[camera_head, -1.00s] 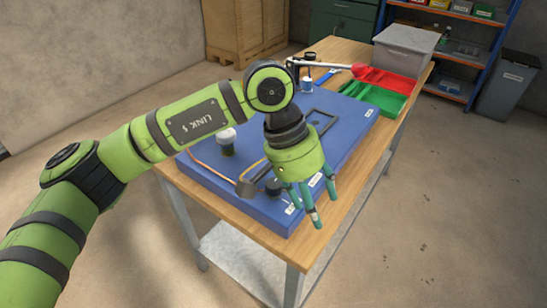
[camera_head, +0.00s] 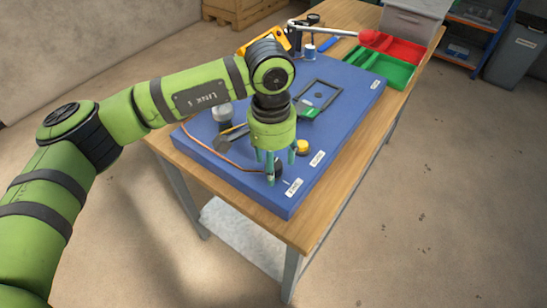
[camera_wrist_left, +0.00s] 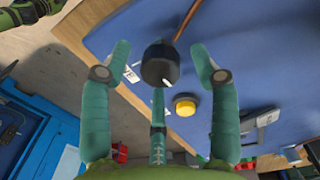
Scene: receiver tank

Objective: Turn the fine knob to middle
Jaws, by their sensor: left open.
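The black knob (camera_wrist_left: 160,64) with a white pointer mark is on the blue panel (camera_wrist_left: 265,55), beside a white label. In the head view the knob (camera_head: 278,169) is partly hidden by my fingers, near the panel's front corner label (camera_head: 293,187). My left gripper (camera_head: 274,168) points down over it. In the left wrist view its open teal fingers (camera_wrist_left: 160,60) stand on either side of the knob, with a gap on each side. A third finger is below the knob in that view. I cannot tell how deep the fingertips reach. My right gripper is not in view.
A yellow button (camera_head: 302,147) is close beside the gripper. Green (camera_head: 391,72) and red bins stand at the back of the wooden table.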

